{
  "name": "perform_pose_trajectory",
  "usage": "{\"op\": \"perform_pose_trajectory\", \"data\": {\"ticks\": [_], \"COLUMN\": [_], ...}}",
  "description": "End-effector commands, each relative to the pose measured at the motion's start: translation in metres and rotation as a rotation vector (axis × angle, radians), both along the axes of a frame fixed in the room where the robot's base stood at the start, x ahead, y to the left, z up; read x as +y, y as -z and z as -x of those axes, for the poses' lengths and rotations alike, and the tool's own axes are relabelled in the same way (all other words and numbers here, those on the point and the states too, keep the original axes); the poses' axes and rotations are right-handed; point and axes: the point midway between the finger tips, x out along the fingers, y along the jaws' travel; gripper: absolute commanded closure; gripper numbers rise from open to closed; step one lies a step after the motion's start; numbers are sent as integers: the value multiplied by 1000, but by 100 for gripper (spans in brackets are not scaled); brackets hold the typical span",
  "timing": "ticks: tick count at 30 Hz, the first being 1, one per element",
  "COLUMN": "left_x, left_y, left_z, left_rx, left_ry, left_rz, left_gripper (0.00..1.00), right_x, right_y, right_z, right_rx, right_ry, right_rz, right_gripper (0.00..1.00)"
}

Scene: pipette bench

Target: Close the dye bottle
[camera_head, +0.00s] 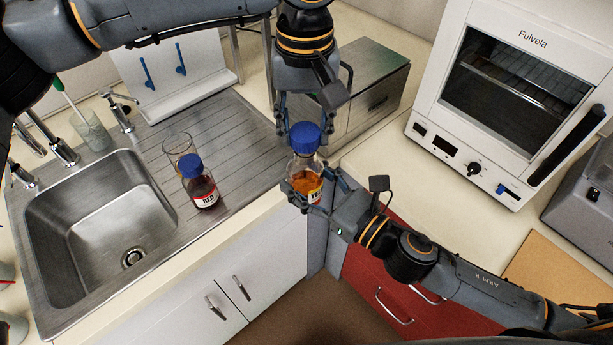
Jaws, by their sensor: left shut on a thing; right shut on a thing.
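A blue cap (305,136) is at the top of the bottle. My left gripper (303,128) comes from above and is shut on the cap. I cannot tell whether the cap is seated on the neck or just above it. A second bottle (198,184), dark red with a blue cap and a label reading RED, stands on the drainboard.
The sink (95,235) is at the left and a metal box (372,95) stands behind my grippers. A white oven (510,90) is at the right. The counter in front of the oven (400,165) is clear.

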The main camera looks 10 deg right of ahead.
Motion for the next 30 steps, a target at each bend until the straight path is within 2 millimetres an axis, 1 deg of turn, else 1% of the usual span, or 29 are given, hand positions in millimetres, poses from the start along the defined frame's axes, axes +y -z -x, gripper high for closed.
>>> {"op": "perform_pose_trajectory", "data": {"ticks": [21,25,30], "left_x": [0,0,0], "left_y": [-1,4,14], "left_z": [1,1,1], "left_rx": [0,1,1], "left_ry": [0,1,1], "left_rz": [-2,-2,-2], "left_gripper": [72,72,72], "right_x": [0,0,0], "right_y": [-1,-1,-1], "right_z": [0,0,0], "right_rx": [-2,-2,-2], "right_ry": [-1,-1,-1], "right_rz": [-1,-1,-1], "right_gripper": [100,100,100]}}
